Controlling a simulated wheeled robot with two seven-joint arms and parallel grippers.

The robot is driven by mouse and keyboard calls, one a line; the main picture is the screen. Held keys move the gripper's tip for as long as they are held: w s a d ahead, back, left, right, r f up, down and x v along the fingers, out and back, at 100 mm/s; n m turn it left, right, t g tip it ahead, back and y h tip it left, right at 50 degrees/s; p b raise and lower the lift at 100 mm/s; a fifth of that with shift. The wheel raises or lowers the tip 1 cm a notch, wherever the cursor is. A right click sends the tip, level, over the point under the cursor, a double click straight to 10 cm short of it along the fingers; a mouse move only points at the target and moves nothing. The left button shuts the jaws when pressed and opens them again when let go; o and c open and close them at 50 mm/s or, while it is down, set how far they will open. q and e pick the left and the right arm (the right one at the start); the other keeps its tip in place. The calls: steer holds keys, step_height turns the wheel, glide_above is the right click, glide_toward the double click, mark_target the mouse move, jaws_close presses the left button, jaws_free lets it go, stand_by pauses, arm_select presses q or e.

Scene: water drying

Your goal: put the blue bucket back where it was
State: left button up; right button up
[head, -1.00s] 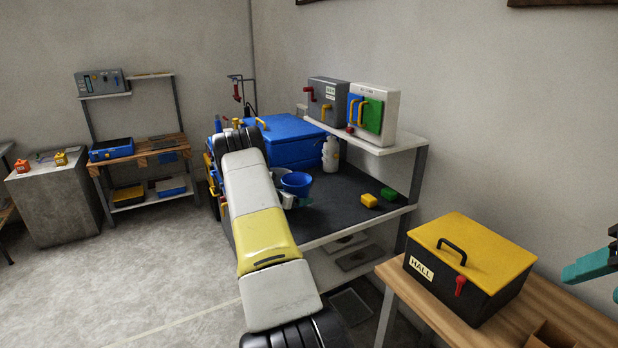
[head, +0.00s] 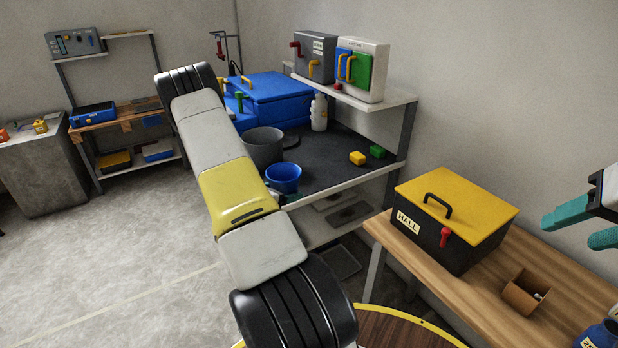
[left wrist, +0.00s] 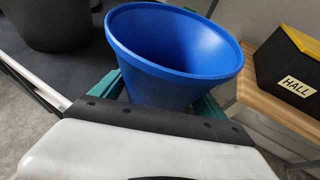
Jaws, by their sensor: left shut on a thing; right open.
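The blue bucket (head: 283,179) appears at the front edge of the dark-topped bench (head: 333,160), in front of the grey bucket (head: 264,148). The blue bucket (left wrist: 175,40) fills the middle of the left wrist view, its open mouth showing. My left gripper (left wrist: 158,97) is shut on it, with teal fingers showing at both sides; in the head view my left arm hides most of this gripper. Whether the bucket touches the bench is unclear. My right gripper (head: 578,228) is open and empty at the right, above the wooden table.
A blue box (head: 275,95), a white bottle (head: 319,113), and yellow and green blocks (head: 357,158) stand on the bench. The wooden table (head: 485,258) holds a HALL box (head: 450,222) and small open carton (head: 525,292). A round table (head: 395,330) is at the bottom.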

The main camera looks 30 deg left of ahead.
arm_select(q)
steer(key=s+d, duration=0.2)
steer(key=shift+s+d+r, duration=0.15)
steer(key=shift+s+d, duration=0.05)
steer(key=shift+s, duration=0.2)
steer(key=w+a, duration=0.3)
steer(key=w+a+f, duration=0.1)
steer(key=w+a, duration=0.6)
steer(key=w, duration=0.1)
steer(key=shift+w+a+f, duration=0.15)
steer(key=shift+a+f, duration=0.05)
steer(key=shift+f, duration=1.8)
steer(key=o, duration=1.6)
steer(key=shift+f, duration=0.2)
steer(key=shift+a+r, duration=0.15)
steer(key=shift+r, duration=0.1)
steer(key=v, duration=1.2)
steer(key=shift+f, duration=0.1)
